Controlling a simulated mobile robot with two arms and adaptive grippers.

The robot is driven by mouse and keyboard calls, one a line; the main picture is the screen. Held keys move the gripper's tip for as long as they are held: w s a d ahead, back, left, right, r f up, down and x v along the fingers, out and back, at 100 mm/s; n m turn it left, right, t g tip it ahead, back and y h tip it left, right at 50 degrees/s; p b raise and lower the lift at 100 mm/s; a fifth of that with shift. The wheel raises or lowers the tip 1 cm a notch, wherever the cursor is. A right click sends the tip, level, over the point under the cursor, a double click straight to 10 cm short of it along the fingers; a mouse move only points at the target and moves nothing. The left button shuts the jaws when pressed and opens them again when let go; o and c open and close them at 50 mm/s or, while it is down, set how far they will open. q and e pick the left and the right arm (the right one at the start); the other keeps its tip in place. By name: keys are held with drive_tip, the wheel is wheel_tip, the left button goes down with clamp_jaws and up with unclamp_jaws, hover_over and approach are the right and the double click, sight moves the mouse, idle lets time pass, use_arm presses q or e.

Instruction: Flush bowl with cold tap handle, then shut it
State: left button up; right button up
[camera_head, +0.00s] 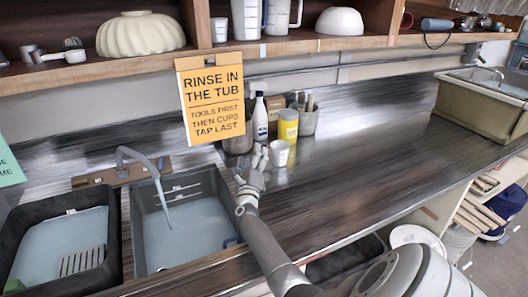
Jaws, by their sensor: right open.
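The tap (133,152) is a grey curved spout on a brown board behind the sinks. A pale stream (162,203) comes down from its mouth into the right sink bowl (222,187), a dark tub with pale blue-grey liquid. Small fittings show on the board (122,172), but I cannot tell which is the cold handle. My right gripper (254,158) is open and empty, up and to the right of the right bowl, apart from the tap. It appears close to a white cup (279,153); contact is unclear. My left gripper is out of view.
A second dark tub (103,193) with a slotted grey piece stands at the left. A yellow canister (288,126), a white bottle (260,117) and a brush holder (307,121) stand behind my right gripper. An orange sign (211,100) hangs above. The counter's right side (390,140) is clear.

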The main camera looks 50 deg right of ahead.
drive_tip(key=shift+s+d+r, duration=0.15)
drive_tip(key=shift+s+d, duration=0.1)
drive_tip(key=shift+s, duration=0.15)
